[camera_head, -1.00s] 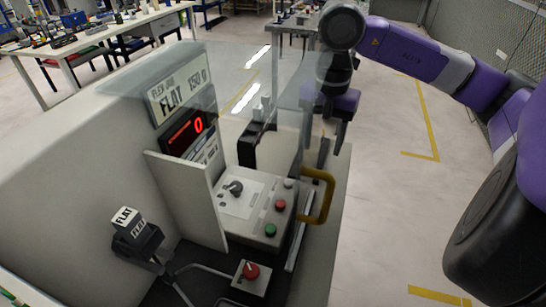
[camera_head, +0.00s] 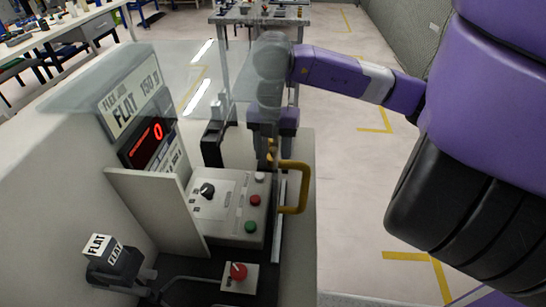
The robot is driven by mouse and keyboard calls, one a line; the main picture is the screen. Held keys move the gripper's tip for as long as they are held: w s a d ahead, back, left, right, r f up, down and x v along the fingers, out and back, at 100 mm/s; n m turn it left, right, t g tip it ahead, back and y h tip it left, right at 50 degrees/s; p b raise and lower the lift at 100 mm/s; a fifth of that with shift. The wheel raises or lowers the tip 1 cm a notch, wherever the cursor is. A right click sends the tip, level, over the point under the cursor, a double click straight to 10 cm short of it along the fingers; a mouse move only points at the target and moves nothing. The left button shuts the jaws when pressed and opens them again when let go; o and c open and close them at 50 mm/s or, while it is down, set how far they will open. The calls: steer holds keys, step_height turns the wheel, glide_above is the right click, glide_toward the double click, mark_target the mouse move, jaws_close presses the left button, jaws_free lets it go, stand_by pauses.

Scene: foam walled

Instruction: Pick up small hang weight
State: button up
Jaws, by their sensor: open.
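I cannot make out the small hang weight for certain. A small pale upright piece (camera_head: 217,106) stands on top of a dark bracket inside the test machine, too small to identify. My gripper (camera_head: 268,152) points down at the machine's right side, to the right of that bracket and above the yellow handle. It is open, seen partly through the clear panel, and its fingertips are hard to make out. Nothing is visibly held in it. I cannot tell whether it touches the machine.
The machine has a red display (camera_head: 147,143), a control box (camera_head: 229,205) with knob and coloured buttons, a yellow handle (camera_head: 293,187), a clear cover (camera_head: 95,83) and a red stop button (camera_head: 238,271). A black "FLAT" block (camera_head: 114,258) sits at lower left.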

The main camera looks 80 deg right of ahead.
jaws_close()
steer(key=shift+r, duration=0.1)
stand_by(0.3)
step_height(320, 180, up, 22)
steer(key=p, duration=0.3)
steer(key=shift+r, duration=0.25)
